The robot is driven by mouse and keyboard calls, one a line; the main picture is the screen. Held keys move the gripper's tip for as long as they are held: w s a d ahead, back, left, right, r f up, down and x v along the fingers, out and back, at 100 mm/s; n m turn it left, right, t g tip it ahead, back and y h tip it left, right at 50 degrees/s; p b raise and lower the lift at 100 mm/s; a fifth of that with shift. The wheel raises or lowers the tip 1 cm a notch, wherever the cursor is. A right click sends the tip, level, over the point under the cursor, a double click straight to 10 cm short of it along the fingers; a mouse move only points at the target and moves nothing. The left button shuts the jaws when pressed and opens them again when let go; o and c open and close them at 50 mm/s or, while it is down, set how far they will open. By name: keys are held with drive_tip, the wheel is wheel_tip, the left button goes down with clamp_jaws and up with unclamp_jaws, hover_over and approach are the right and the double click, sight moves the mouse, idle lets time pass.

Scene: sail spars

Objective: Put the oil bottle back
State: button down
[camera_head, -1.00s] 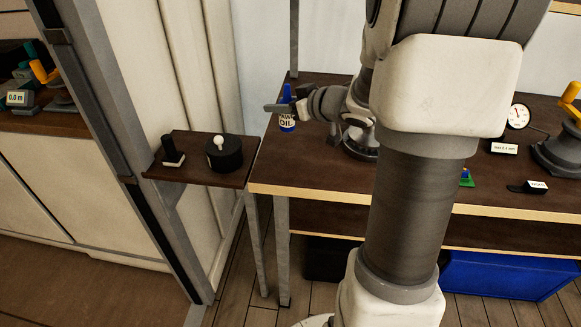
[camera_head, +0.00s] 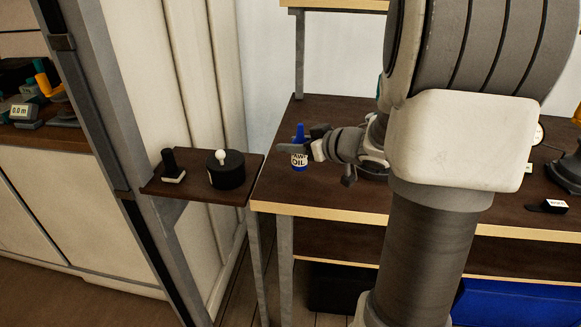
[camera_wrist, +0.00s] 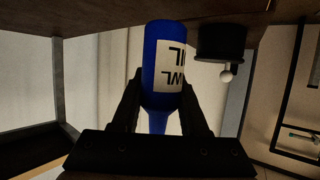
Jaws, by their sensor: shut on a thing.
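The oil bottle (camera_head: 299,160) is blue with a white label reading OIL and a pointed blue nozzle. It is upright near the left end of the dark workbench (camera_head: 275,190) in the head view. My gripper (camera_head: 306,146) is shut on it from the right. In the wrist view the bottle (camera_wrist: 163,62) appears upside down, with a finger on each side of it below the label. I cannot tell whether its base touches the bench top or hangs above it.
A small dark side shelf (camera_head: 205,190) left of the bench carries a black round pot (camera_head: 225,172) with a white knob and a black-handled stamp-like item (camera_head: 171,165). A grey post (camera_head: 105,130) stands further left. A blue bin (camera_head: 520,303) sits under the bench.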

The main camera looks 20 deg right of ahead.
drive_tip(key=shift+a+f, duration=0.2)
drive_tip(key=shift+a, duration=0.1)
drive_tip(key=shift+f, duration=0.25)
drive_tip(key=shift+w+f+b, duration=0.1)
drive_tip(key=shift+f+b, duration=1)
drive_tip(key=shift+f, duration=0.65)
drive_tip(key=shift+f, duration=0.1)
drive_tip(key=shift+f, duration=0.1)
drive_tip(key=shift+c, duration=2.1)
unclamp_jaws()
